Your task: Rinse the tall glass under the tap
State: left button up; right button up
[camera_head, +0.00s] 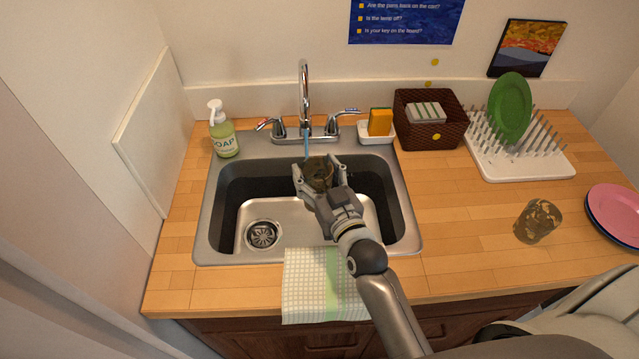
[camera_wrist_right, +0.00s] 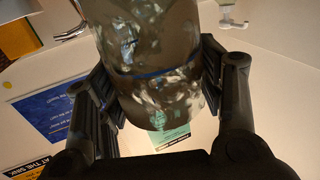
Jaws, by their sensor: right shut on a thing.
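The tap (camera_head: 304,95) arches over the sink, and a thin blue stream of water (camera_head: 307,146) falls from its spout. My right gripper (camera_head: 319,177) is shut on a brown-smudged glass (camera_head: 318,171) and holds it over the sink, beneath the spout. The stream comes down at the glass's far left rim; I cannot tell whether it falls inside. In the right wrist view the glass (camera_wrist_right: 150,60) sits between the dark fingers, see-through, with pale and brown patches and a blue band. My left gripper is not in view.
The steel sink (camera_head: 290,212) is otherwise empty. A second smudged glass (camera_head: 537,221) stands on the right counter, by pink plates (camera_head: 614,212). A soap bottle (camera_head: 223,132), sponge (camera_head: 380,121), basket (camera_head: 428,119) and dish rack (camera_head: 518,150) line the back. A towel (camera_head: 318,287) hangs in front.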

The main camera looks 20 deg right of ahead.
aim_at(316, 167)
jog(key=shift+w+d+f+b, duration=0.15)
jog(key=shift+w+b, duration=0.3)
jog(key=shift+w, duration=0.4)
jog(key=w+b, duration=0.2)
jog(key=w, duration=0.1)
jog(key=shift+w+d+f, duration=0.2)
jog(key=shift+f, duration=0.2)
jog(key=shift+w, duration=0.35)
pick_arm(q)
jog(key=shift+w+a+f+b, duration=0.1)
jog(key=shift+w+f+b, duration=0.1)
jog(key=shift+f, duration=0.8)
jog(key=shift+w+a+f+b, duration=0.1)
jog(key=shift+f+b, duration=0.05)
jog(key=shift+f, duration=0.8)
pick_arm(e)
jog(key=shift+w+d+f, duration=0.15)
jog(key=shift+w, duration=0.65)
jog(key=shift+w+d+f, duration=0.1)
jog(key=shift+w, duration=0.65)
jog(key=shift+d, duration=0.15)
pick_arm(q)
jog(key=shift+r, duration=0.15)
pick_arm(e)
jog(key=shift+s+d, duration=0.1)
jog(key=shift+d, duration=0.4)
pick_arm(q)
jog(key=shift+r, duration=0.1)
pick_arm(e)
jog(key=shift+a, duration=0.2)
